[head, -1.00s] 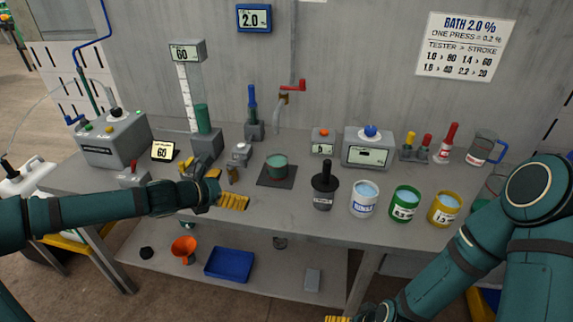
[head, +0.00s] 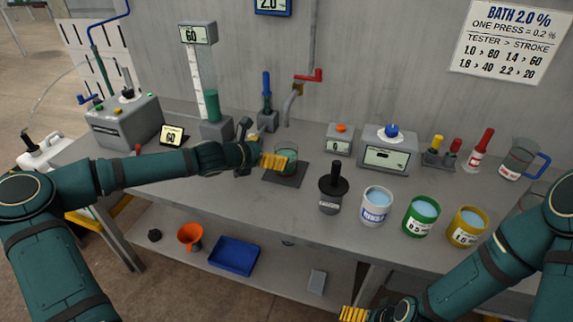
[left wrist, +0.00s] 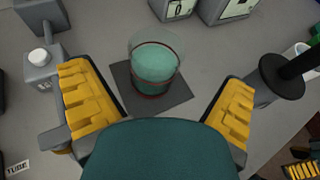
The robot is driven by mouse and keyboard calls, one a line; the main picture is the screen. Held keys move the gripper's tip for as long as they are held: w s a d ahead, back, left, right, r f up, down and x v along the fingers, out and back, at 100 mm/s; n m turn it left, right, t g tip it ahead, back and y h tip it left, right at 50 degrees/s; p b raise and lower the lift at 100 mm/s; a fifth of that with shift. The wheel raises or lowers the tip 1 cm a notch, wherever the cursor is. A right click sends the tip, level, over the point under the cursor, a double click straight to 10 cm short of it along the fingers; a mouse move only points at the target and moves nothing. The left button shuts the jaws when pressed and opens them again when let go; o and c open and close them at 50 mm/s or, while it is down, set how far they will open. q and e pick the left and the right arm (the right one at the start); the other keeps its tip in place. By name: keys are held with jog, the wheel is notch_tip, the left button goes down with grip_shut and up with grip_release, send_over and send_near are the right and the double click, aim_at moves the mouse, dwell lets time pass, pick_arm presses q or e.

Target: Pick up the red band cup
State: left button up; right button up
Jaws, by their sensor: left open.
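The red band cup (left wrist: 155,65) is a clear glass cup with teal liquid and thin red bands. It stands upright on a dark square mat (left wrist: 175,99). In the head view the cup (head: 289,152) is partly hidden behind my left gripper's yellow finger pads. My left gripper (head: 259,152) is open beside the cup. In the left wrist view its two fingers (left wrist: 161,85) are spread wide, with the cup ahead between them and touching neither.
A black-handled plunger (head: 330,190), a white can (head: 375,207), a green can (head: 420,218) and a yellow can (head: 467,227) stand to the cup's right. A red-handled tap (head: 297,92) is behind it. A grey box with an orange button (head: 340,140) is behind right.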

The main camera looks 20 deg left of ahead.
aim_at(295, 148)
pick_arm(q)
jog(key=shift+b+x, duration=0.4)
jog(key=shift+x, duration=2.85)
jog(key=shift+w+a, duration=0.1)
jog(key=shift+a, duration=0.05)
jog(key=c, duration=1.2)
